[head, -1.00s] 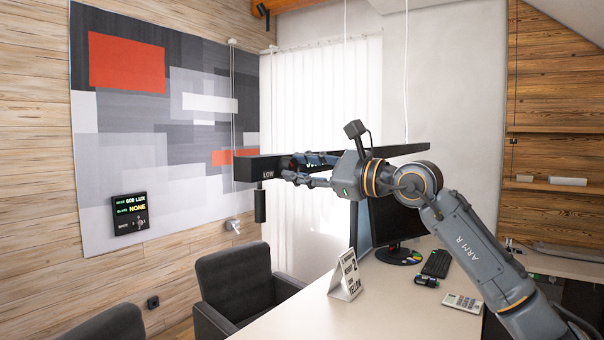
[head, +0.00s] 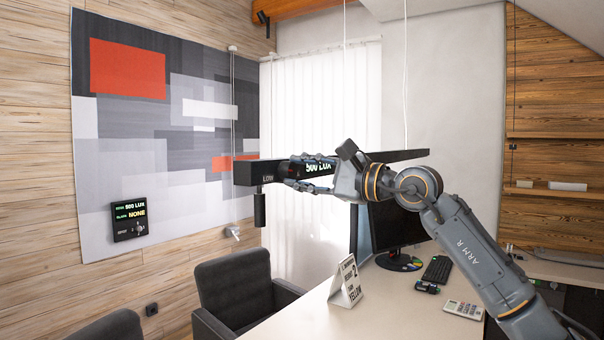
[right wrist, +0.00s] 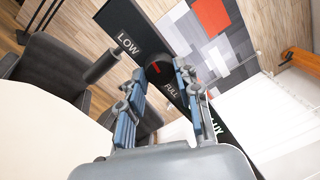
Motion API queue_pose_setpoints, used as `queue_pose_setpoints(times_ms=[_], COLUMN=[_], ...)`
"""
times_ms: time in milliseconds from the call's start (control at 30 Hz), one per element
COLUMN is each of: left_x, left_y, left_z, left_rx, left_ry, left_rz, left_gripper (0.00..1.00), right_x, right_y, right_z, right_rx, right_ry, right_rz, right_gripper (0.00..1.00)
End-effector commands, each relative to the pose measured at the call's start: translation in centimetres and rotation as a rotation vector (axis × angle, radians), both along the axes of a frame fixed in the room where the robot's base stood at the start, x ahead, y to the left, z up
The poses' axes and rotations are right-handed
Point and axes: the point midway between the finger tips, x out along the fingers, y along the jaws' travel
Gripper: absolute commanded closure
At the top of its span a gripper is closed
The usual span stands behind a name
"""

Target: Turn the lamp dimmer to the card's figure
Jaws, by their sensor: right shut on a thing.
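The long black lamp bar (head: 400,155) hangs on thin cables over the desk. Its front face carries a LOW label and a display (head: 318,168) reading 500 LUX. The round dark dimmer knob (right wrist: 158,72) has a red mark and sits between the LOW and FULL labels in the right wrist view. My right gripper (head: 288,176) is shut on this knob, with a finger on either side; it also shows in the right wrist view (right wrist: 160,80). The card (head: 347,284) stands on the desk; YELLOW is legible on it, other lines are not clear. My left gripper is out of view.
A wall panel (head: 130,220) reads 500 LUX and NONE. A black cylinder (head: 259,208) hangs below the lamp's left end. The desk (head: 310,315) holds a monitor (head: 398,222), keyboard (head: 437,268) and calculator (head: 463,309). Dark chairs (head: 236,290) stand left of it.

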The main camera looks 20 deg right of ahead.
Motion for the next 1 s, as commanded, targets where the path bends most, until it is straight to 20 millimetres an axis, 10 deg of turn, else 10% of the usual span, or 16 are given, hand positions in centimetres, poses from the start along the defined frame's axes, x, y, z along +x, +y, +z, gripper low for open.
queue_pose_setpoints(times_ms=[267, 300, 400, 1000], left_x=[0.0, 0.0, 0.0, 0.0], left_y=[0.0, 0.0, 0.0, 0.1], left_z=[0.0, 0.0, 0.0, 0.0], left_rx=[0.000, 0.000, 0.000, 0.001], left_ry=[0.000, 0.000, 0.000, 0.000], left_rz=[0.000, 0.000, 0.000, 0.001], left_gripper=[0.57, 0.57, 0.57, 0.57], right_x=[0.0, 0.0, 0.0, -3.6], right_y=[0.0, 0.0, 0.0, -3.1], right_z=[-0.1, -0.1, -0.1, -0.4], right_rx=[0.000, 0.000, 0.000, -0.001], right_ry=[0.002, 0.002, 0.002, 0.002], right_rz=[0.001, 0.001, 0.001, -0.005], right_gripper=[0.98, 0.59, 0.44, 0.44])
